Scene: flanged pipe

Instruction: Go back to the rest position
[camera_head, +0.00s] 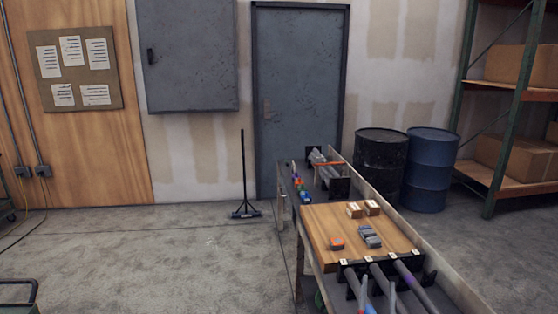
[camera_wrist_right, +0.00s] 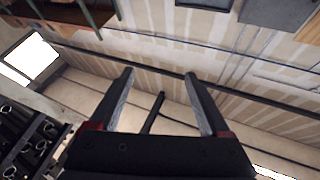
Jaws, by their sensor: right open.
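My right gripper (camera_head: 378,287) shows at the bottom edge of the head view, in front of the near end of the workbench. In the right wrist view, its two fingers (camera_wrist_right: 158,84) stand wide apart with nothing gripped between them. A dark bar shows behind the gap, and I cannot tell what it is. Several grey pipes (camera_head: 411,282) lie in a black rack (camera_head: 348,270) at the near end of the bench, partly hidden by the gripper. My left gripper is not in view.
The workbench carries a wooden board (camera_head: 322,222) with small boxes (camera_head: 354,210) and grey parts (camera_head: 370,238). A black barrel (camera_head: 381,165) and a blue barrel (camera_head: 431,170) stand behind it. Shelving (camera_head: 508,105) is at the right. The floor (camera_head: 150,255) at the left is mostly clear.

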